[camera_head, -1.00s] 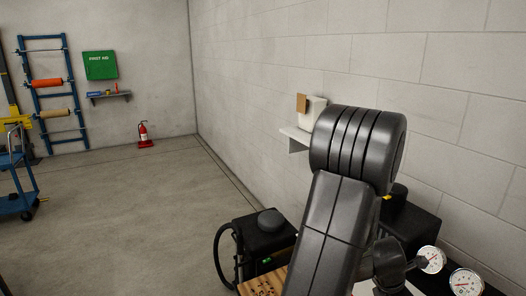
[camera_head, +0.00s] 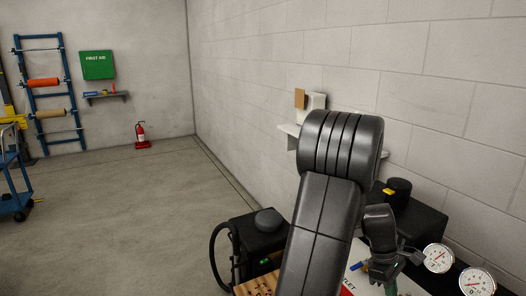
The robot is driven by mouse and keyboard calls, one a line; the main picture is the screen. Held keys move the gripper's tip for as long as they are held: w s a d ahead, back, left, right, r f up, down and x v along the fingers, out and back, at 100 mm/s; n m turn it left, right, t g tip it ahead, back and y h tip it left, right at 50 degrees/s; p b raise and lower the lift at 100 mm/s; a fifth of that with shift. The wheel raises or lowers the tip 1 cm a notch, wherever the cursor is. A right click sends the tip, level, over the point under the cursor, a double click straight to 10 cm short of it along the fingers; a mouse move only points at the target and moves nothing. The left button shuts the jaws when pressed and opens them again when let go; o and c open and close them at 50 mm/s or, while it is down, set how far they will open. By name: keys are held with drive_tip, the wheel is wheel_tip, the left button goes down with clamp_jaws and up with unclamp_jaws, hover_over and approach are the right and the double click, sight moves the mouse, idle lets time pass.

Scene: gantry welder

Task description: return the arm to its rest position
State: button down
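My arm (camera_head: 325,215) rises from the bottom of the picture, bends at a thick ribbed joint, and folds down to the right. Its wrist hangs behind the upper link at the lower right. My gripper (camera_head: 389,281) is small and dark, over or near the bench surface left of the gauges. I cannot make out its fingers well enough to tell whether they are open or shut, and I see no object clearly held in it.
Near my arm are a black machine (camera_head: 258,237) with a hose, a black box (camera_head: 412,214), two round gauges (camera_head: 438,257), a blue item (camera_head: 359,266) and a wall shelf (camera_head: 290,130). The floor (camera_head: 120,220) at left is open. A fire extinguisher (camera_head: 141,134) stands far back.

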drive_tip(key=shift+w+r+m+y, duration=0.1)
drive_tip(key=shift+w+m+y, duration=0.35)
drive_tip(key=shift+m, duration=0.65)
drive_tip(key=w, duration=0.1)
drive_tip(key=w+a, duration=0.1)
drive_tip(key=shift+w+a+m+g, duration=0.1)
drive_tip(key=shift+w+m+g, duration=0.2)
drive_tip(key=shift+w, duration=0.05)
drive_tip(key=shift+w+a, duration=0.2)
drive_tip(key=shift+w, duration=0.15)
